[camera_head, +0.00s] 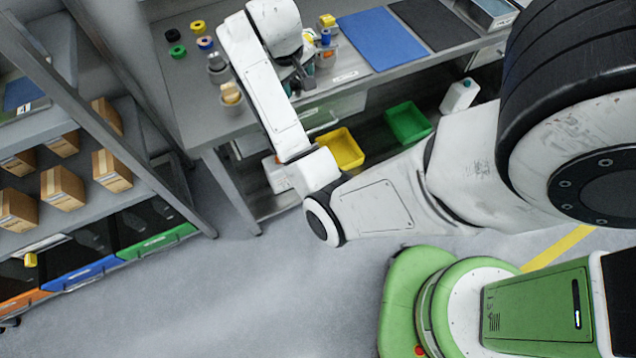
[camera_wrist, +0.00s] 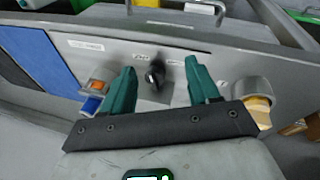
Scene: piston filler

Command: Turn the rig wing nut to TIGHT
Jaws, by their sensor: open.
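The black wing nut (camera_wrist: 154,74) stands on a grey plate of the rig, near the middle of the wrist view. Small white labels lie on the bench behind it, too blurred to read. My gripper (camera_wrist: 160,65) has two teal fingers spread apart, one on each side of the wing nut, with visible gaps. I cannot tell whether the fingertips are level with it. In the head view my gripper (camera_head: 302,78) is over the workbench, partly behind my arm, and the wing nut cannot be made out.
An orange and blue block (camera_wrist: 94,98) is left of the fingers. A grey holder (camera_wrist: 250,88) with a tan piece is close to the right finger. A blue mat (camera_head: 381,39) lies on the bench (camera_head: 185,90). A yellow bin (camera_head: 341,150) and green bin (camera_head: 407,123) are below.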

